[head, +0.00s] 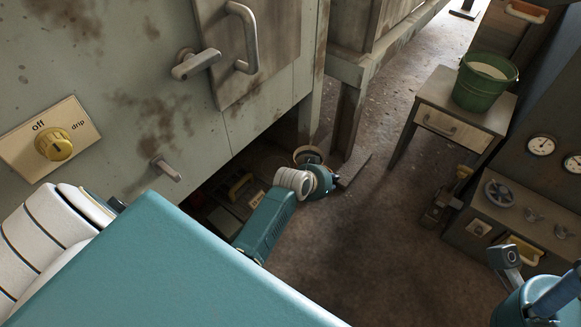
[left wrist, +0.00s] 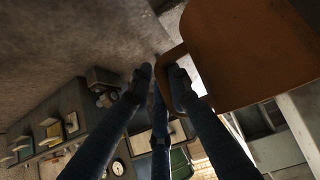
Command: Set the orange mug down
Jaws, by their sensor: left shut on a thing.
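The orange mug (left wrist: 250,50) fills the upper right of the left wrist view, with its handle (left wrist: 172,56) towards the fingers. My left gripper (left wrist: 160,82) is shut on the handle. In the head view my left gripper (head: 334,189) hangs low beside the cabinet's open lower bay, mostly hidden by its wrist. A round tan rim (head: 308,150) shows just behind the wrist and seems to be the mug. Part of my right arm is at the lower right; its finger state is unclear.
A green bucket (head: 484,82) stands on a small drawer table (head: 437,98) at the upper right. A grey cabinet with gauges (head: 541,146) and handwheel (head: 499,193) is at the right. The cabinet with the off/drip knob (head: 53,144) is at left. Open floor (head: 385,230) lies between.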

